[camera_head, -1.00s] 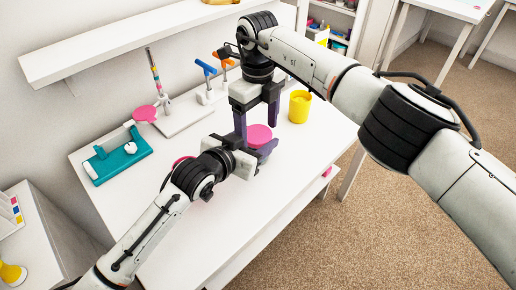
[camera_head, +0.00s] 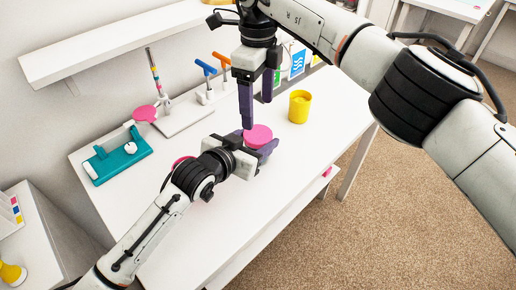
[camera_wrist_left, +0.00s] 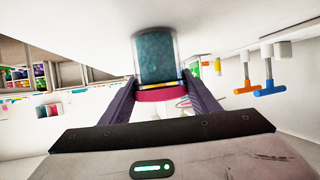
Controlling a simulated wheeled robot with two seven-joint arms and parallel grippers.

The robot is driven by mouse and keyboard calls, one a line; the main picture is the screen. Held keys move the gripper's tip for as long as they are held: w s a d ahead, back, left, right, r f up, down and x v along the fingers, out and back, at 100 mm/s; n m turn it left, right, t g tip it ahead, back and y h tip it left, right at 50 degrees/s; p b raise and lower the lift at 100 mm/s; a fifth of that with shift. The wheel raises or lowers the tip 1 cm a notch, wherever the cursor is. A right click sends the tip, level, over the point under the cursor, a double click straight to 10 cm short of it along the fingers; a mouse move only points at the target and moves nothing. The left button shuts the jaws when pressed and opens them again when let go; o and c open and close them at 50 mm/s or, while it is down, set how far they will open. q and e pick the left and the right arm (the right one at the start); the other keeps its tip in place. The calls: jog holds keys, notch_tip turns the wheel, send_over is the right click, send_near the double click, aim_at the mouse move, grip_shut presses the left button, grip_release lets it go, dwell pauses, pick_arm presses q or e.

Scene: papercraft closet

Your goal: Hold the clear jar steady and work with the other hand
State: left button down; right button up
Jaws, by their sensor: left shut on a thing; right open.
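The clear jar shows in the left wrist view (camera_wrist_left: 155,55) with dark teal contents and a pink lid (camera_wrist_left: 165,95); that view is upside down. In the head view the pink lid (camera_head: 257,136) is visible, while the jar body is mostly hidden by my left gripper (camera_head: 262,149). My left gripper is shut on the jar, its purple fingers at either side near the lid. My right gripper (camera_head: 257,114) is open and empty, fingers pointing down, above and just behind the lid. Its fingertips look close to the lid; I cannot tell whether they touch.
A yellow cup (camera_head: 299,107) stands right of the jar. A teal tool (camera_head: 118,158) and a white stand (camera_head: 183,118) with upright handled tools are at the left and back. A pink round thing (camera_head: 181,161) is partly hidden by my left arm. A wall shelf (camera_head: 120,45) hangs behind.

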aim_at(258, 134)
jog(key=shift+r+n, duration=0.2)
jog(key=shift+n, duration=0.1)
jog(key=shift+f, duration=4)
jog(key=c, duration=1.1)
jog(key=shift+o, duration=0.3)
jog(key=m, duration=0.4)
jog(key=shift+c, duration=0.2)
pick_arm(q)
jog(key=shift+a, duration=0.1)
